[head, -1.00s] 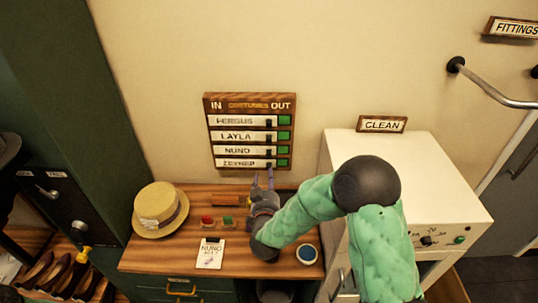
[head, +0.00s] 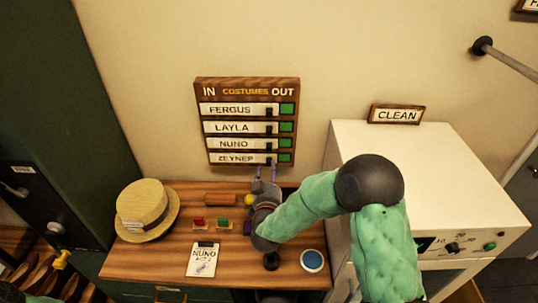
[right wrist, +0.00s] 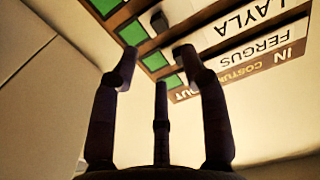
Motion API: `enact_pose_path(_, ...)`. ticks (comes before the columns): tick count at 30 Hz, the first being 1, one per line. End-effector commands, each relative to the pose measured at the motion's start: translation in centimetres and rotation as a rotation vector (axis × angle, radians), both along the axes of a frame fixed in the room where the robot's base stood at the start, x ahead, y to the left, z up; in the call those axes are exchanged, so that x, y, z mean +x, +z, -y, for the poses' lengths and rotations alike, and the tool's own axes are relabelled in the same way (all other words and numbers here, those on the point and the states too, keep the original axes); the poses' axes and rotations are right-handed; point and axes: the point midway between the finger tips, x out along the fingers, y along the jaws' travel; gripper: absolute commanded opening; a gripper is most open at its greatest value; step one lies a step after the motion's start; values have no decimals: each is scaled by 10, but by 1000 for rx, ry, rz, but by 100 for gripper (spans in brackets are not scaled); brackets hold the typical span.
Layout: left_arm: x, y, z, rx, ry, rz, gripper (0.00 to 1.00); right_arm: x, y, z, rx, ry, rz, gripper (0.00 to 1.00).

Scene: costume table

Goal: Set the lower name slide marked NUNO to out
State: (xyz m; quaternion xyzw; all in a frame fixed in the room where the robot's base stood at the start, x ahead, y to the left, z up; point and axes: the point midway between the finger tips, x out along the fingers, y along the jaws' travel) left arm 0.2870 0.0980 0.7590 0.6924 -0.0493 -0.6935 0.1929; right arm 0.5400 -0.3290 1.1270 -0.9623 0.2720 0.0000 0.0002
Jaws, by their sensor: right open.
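The name board (head: 203,119) hangs on the wall, with IN at its top left and OUT at its top right. The NUNO slide (head: 233,143) sits just above the bottom ZEYNEP slide. Its white strip lies toward IN, its black knob (head: 270,146) is near the right end, and a green patch (head: 285,143) shows at its right. My right gripper (head: 266,170) is open and empty, fingers pointing up at the board's lower edge; contact is unclear. In the right wrist view the open fingers (right wrist: 157,62) lie below the upside-down board (right wrist: 205,75).
A straw hat (head: 146,210), a NUNO card (head: 202,260), small red and green blocks (head: 210,223) and a blue-topped round item (head: 312,260) are on the wooden table (head: 150,262). A white cabinet (head: 440,170) with a CLEAN sign (head: 396,114) stands at right.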

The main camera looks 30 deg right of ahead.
Motion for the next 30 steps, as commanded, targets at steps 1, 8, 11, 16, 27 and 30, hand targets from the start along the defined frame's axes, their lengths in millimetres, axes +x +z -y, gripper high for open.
enact_pose_path(1, 0, 0, 0, 0, 0, 0, 50, 6, 1, 4, 0, -2, 1, 45)
enact_pose_path(8, 0, -2, 0, 0, 0, 0, 50, 40, 0, 25, 1, -1, 1, 45)
enact_pose_path(11, 0, -2, 0, 0, 0, 0, 50, 55, 0, 34, 1, -1, 1, 45)
enact_pose_path(16, 0, -3, 0, 0, 0, 0, 50, 73, 0, 45, 0, 1, 0, 45)
enact_pose_path(27, 0, -4, 0, 0, 0, 0, 50, 84, 0, 51, 0, 2, 0, 45)
enact_pose_path(30, 0, -4, 0, 0, 0, 0, 50, 84, 0, 51, 0, 2, 0, 45)
